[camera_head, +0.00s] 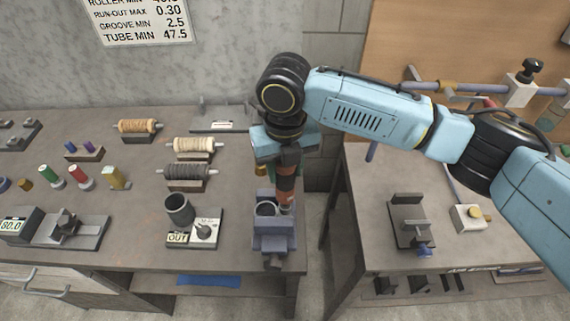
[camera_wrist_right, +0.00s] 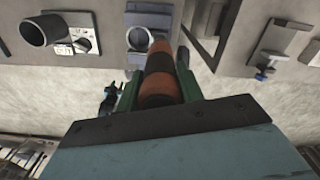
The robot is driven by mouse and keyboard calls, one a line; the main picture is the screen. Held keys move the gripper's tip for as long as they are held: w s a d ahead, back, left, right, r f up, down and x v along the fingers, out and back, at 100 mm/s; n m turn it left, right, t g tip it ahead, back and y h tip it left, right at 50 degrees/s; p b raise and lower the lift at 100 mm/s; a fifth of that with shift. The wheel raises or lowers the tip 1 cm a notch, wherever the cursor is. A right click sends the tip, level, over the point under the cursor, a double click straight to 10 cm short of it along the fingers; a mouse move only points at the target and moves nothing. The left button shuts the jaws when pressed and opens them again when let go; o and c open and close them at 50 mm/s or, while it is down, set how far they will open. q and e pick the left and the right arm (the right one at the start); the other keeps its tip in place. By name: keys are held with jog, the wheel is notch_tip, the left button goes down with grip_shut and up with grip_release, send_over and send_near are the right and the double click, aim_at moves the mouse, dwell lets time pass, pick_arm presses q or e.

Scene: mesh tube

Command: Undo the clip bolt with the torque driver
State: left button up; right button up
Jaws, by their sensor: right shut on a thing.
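My right gripper (camera_head: 285,167) points down and is shut on the torque driver (camera_head: 286,185), which has an orange and dark banded handle. In the right wrist view the green fingers (camera_wrist_right: 157,90) sit on either side of the driver (camera_wrist_right: 158,62). The driver's lower end is over the right side of a blue-grey vise-like fixture (camera_head: 274,241) at the bench's right edge. A grey ring or tube mouth (camera_head: 265,209) shows in the fixture, left of the driver. The clip bolt is too small or hidden to make out. My left gripper is not in view.
A dark cup (camera_head: 178,209) and a white dial plate marked OUT (camera_head: 205,231) stand left of the fixture. Spools (camera_head: 194,145) lie farther back. A gap separates this bench from the right bench (camera_head: 370,235), which holds a black stand (camera_head: 409,219).

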jog(key=shift+w+r+p, duration=0.1)
jog(key=shift+p, duration=0.7)
dwell(1.0)
jog(key=shift+f, duration=0.6)
dwell(0.9)
jog(key=shift+s+f+p, duration=0.2)
jog(key=shift+s+p, duration=0.05)
jog(key=shift+p, duration=0.05)
jog(key=shift+c, duration=0.4)
jog(key=shift+r+p, duration=0.1)
jog(key=shift+p, duration=0.3)
dwell(0.5)
jog(key=shift+r, duration=0.1)
jog(key=shift+w+r+p, duration=0.15)
jog(key=shift+r+p, duration=1)
jog(key=shift+w+r+p, duration=0.1)
jog(key=shift+r+p, duration=1)
jog(key=shift+r, duration=0.85)
